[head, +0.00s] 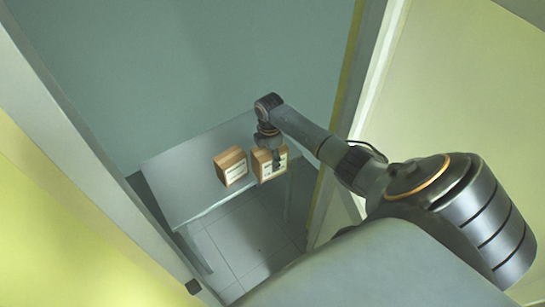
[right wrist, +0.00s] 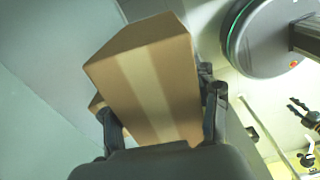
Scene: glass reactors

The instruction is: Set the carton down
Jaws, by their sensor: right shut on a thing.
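My right gripper (head: 270,150) is shut on a brown carton (head: 270,168) with a pale label. In the right wrist view this carton (right wrist: 150,75) sits between the two fingers, with a pale tape band along it. In the head view it is over the front right part of the grey table (head: 185,198); I cannot tell whether its underside touches the top. My left gripper is out of the head view; a small dark claw at the right edge of the right wrist view may be it, too small to read.
A second brown carton (head: 231,166) stands on the table just left of the held one, with a narrow gap. The table's left part is bare. A door frame (head: 75,140) rises on the left and another upright (head: 375,75) on the right, close to my right arm.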

